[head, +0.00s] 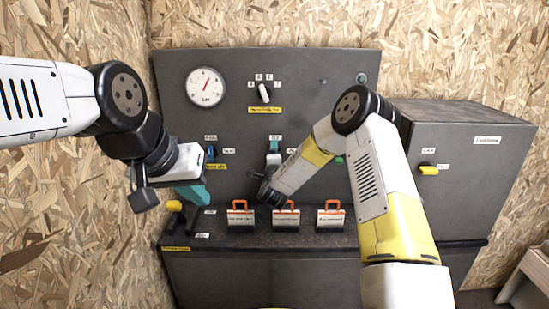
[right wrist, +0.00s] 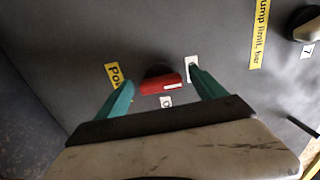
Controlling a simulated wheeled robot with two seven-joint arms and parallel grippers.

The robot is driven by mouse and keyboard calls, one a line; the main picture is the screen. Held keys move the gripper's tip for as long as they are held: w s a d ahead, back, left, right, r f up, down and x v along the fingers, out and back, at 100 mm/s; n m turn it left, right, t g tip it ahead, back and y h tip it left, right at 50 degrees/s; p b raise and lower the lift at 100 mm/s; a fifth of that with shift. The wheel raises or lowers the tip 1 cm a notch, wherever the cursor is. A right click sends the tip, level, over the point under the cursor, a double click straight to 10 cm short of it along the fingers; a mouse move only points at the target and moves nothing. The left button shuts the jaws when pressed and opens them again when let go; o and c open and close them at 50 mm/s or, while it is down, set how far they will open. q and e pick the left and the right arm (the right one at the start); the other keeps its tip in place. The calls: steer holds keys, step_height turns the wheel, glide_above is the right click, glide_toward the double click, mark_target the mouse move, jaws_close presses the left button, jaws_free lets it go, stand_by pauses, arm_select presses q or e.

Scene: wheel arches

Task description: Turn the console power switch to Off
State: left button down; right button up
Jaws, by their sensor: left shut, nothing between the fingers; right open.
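The red power switch (right wrist: 162,84) shows in the right wrist view, on the grey console panel (head: 330,75). A white pointer mark is on its right part, toward a white label partly behind a finger. A label like "0" lies just below it, and a partly hidden yellow "Po…" label lies to its left. My right gripper (right wrist: 161,80) is open with its teal fingers on either side of the switch; contact is unclear. In the head view my right gripper (head: 274,148) covers the switch. My left gripper (head: 194,194) is shut and empty, before the panel's lower left.
A gauge (head: 206,86) and a pump-limit selector (head: 264,92) sit higher on the panel. A blue knob (head: 211,152) is at left, a yellow-topped lever (head: 174,206) below it. Several red-handled blocks (head: 286,218) line the ledge. A yellow knob (head: 428,170) is on the right cabinet.

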steer(key=s, duration=0.8)
steer(key=shift+w+r, duration=0.1)
steer(key=s+d+r+n+g+y, duration=0.4)
steer(key=s+r+n+g, duration=0.2)
steer(key=s+r+n, duration=0.55)
steer(key=s+d+r+n+g, duration=0.1)
steer(key=s+d+n+g, duration=0.1)
steer(key=s, duration=0.7)
steer(key=s+d+r+n+g+h, duration=0.1)
steer(key=s+d+n+g, duration=0.1)
steer(key=s+d, duration=0.3)
steer(key=s+d+r+n+g, duration=0.1)
steer(key=s+d+n, duration=0.2)
steer(key=s, duration=1.1)
steer(key=shift+d+r+g+h, duration=0.25)
steer(key=shift+d+g+h, duration=0.15)
steer(key=shift+d, duration=0.05)
